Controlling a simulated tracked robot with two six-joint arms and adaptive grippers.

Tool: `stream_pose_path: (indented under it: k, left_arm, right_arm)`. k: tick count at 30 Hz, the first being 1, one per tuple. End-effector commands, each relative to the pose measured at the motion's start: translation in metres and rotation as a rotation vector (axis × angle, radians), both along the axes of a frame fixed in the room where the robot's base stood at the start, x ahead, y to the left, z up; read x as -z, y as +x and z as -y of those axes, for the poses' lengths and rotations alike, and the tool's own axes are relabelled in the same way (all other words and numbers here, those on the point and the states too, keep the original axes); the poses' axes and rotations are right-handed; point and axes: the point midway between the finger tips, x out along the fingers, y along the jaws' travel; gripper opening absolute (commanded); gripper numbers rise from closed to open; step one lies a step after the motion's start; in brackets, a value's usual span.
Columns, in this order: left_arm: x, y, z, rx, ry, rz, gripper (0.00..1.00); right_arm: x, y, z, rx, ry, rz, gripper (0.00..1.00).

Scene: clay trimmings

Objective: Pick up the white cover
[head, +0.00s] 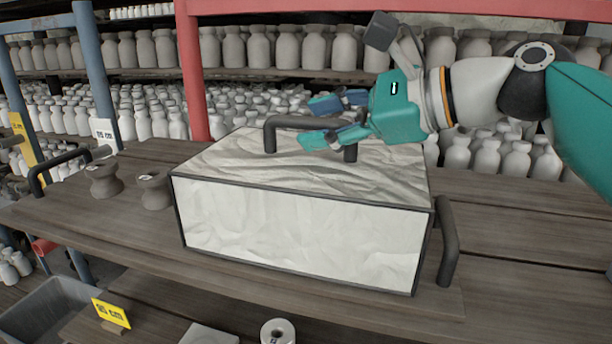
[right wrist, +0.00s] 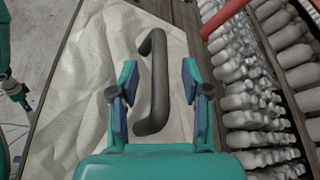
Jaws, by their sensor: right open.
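The white cover (head: 300,230) is a box shape with crumpled white faces and dark edges, standing on a wooden board. A dark bar handle (head: 290,122) stands on its top. My right gripper (head: 324,120) is open at this handle, with one finger on each side of the bar. The right wrist view shows the handle (right wrist: 157,80) between the two open fingers (right wrist: 158,92), with gaps beside it, and the white top (right wrist: 85,90) below. What is under the cover is hidden.
Two brown spools (head: 104,180) stand left of the cover. The board has a dark handle (head: 447,245) at its right end and another (head: 45,170) at its left. A red post (head: 192,75) and shelves of pale bottles stand behind. A grey bin (head: 50,310) is at lower left.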

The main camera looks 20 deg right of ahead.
Motion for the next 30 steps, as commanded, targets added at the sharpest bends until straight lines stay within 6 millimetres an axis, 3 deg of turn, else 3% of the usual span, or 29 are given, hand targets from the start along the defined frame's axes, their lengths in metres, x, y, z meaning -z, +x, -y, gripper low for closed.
stream_pose_path:
  k: [4,12,21,30]
  left_arm:
    - [-0.0016,0.0,0.0,0.0,0.0,0.0,0.4]
    - [-0.0014,0.0,0.0,0.0,0.0,0.0,0.4]
    - [-0.0014,0.0,0.0,0.0,0.0,0.0,0.4]
    - [-0.0015,0.0,0.0,0.0,0.0,0.0,0.4]
  right_arm:
    - [0.0052,0.0111,-0.0103,0.0,0.001,-0.001,0.48]
    - [0.0063,0.0129,-0.0114,0.002,0.0,0.0,0.48]
    - [0.0062,0.0126,-0.0105,0.004,0.0,0.0,0.0]
    - [0.0051,0.0124,-0.0098,0.005,0.002,0.003,0.0]
